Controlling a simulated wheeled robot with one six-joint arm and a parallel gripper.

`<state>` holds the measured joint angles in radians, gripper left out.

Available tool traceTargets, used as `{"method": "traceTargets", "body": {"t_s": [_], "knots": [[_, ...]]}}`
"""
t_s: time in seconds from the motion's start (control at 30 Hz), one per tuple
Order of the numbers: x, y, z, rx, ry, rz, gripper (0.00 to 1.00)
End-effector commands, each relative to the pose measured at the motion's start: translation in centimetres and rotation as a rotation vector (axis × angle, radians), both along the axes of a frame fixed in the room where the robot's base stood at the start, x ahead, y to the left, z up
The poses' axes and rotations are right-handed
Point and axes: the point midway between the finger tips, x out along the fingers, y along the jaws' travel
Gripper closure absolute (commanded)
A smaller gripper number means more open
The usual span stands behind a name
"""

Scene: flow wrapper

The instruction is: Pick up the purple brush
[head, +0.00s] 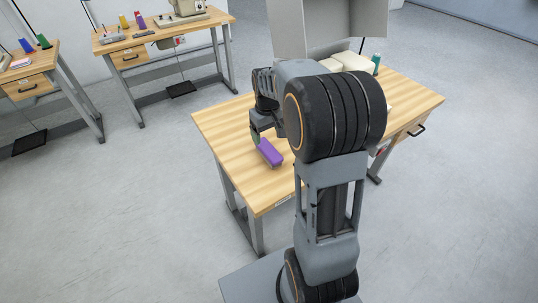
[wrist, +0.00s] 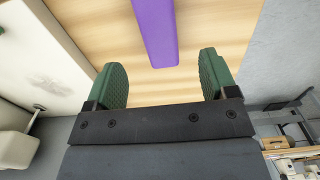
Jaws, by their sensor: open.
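The purple brush (head: 270,152) lies on the wooden table (head: 228,118), near its front left part in the head view. In the wrist view the purple brush (wrist: 155,30) reaches down from the top edge, and its near end lies between the lines of the two fingers. My gripper (wrist: 163,80) is open, with a green pad on each finger and nothing between them. In the head view my gripper (head: 256,134) is just beside the brush, partly hidden by my arm. I cannot tell the height of the fingers above the table.
A cream machine (head: 350,62) stands at the back of the same table, mostly hidden by my arm. A teal spool (head: 376,63) is beside it. Other tables (head: 165,40) with a machine and spools stand at the back left. The table's left part is clear.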

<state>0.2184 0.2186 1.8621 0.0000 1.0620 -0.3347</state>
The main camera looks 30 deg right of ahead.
Motion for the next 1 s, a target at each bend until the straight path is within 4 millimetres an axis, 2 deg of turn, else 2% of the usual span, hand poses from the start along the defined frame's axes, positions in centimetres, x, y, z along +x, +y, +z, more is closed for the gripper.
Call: {"method": "traceTargets", "body": {"t_s": [0.1, 0.2, 0.47, 0.7, 0.83, 1.0], "knots": [[-0.1, 0.0, -2.1, 0.001, 0.002, -0.002, 0.21], [-0.1, -0.1, -3.2, 0.001, 0.002, -0.002, 0.21], [-0.1, -0.1, -4.6, 0.0, 0.001, -0.003, 0.21], [-0.1, -0.2, -7.9, 0.001, 0.002, -0.003, 0.21], [-0.1, -0.2, -8.9, 0.0, 0.0, -0.002, 0.21], [-0.1, -0.2, -9.2, 0.0, -0.001, -0.002, 0.21]]}}
